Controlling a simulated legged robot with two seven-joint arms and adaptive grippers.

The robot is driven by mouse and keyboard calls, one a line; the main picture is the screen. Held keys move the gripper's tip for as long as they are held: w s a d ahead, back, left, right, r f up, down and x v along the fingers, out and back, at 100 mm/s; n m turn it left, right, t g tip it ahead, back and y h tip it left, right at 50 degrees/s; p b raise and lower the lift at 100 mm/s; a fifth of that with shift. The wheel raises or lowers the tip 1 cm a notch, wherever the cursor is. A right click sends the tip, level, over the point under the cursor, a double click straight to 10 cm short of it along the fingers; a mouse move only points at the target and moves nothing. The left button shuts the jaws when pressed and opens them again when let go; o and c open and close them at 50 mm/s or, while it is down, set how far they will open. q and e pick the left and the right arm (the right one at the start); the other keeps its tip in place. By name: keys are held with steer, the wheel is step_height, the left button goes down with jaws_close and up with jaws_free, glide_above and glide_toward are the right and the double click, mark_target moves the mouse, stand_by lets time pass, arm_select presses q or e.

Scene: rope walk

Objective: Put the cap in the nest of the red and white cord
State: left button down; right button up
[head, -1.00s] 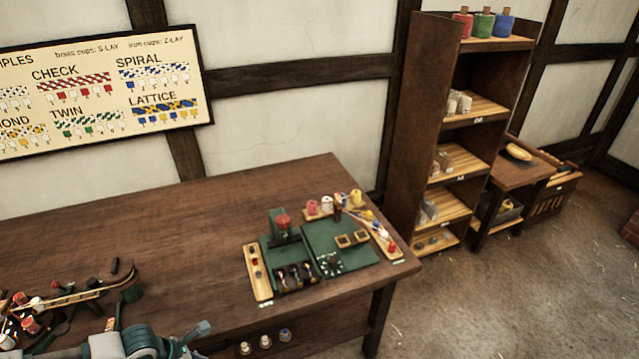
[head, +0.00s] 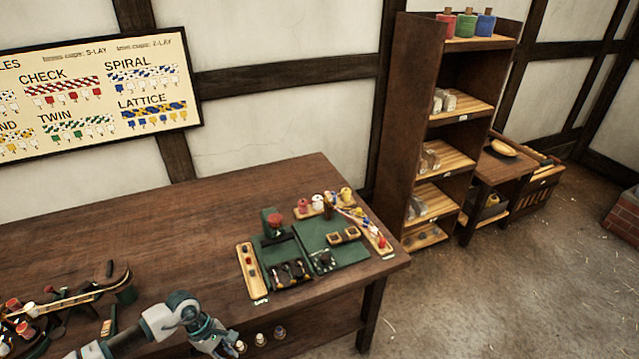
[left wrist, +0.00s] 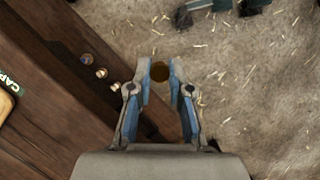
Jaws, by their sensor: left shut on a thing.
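My left gripper (head: 224,347) is low in the head view, in front of the table's front edge. In the left wrist view its fingers (left wrist: 160,80) are closed on a small round brown-gold cap (left wrist: 160,72), held at the fingertips over the floor. A dark tray with compartments (head: 288,274) lies near the table's right end, with short pieces of cord in it. Which piece is red and white is too small to tell. My right gripper is not in view.
A wooden strip (head: 250,262) with small dark pieces, a green mat (head: 345,258) and several bobbins (head: 318,202) are at the table's right end. Several small round pieces (head: 261,340) sit below the table's front edge. The table's middle (head: 170,240) is clear.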

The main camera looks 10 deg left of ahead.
arm_select(q)
steer(key=w+d+r+m+g+y, duration=0.3)
steer(key=w+d+r+m, duration=0.3)
steer(key=m, duration=0.9)
steer(key=d+r+y, duration=0.1)
steer(key=d+r, duration=0.2)
steer(key=d, duration=0.2)
steer(key=shift+w+r+g+p, duration=0.15)
steer(key=shift+g+p, duration=0.15)
steer(key=shift+p, duration=0.05)
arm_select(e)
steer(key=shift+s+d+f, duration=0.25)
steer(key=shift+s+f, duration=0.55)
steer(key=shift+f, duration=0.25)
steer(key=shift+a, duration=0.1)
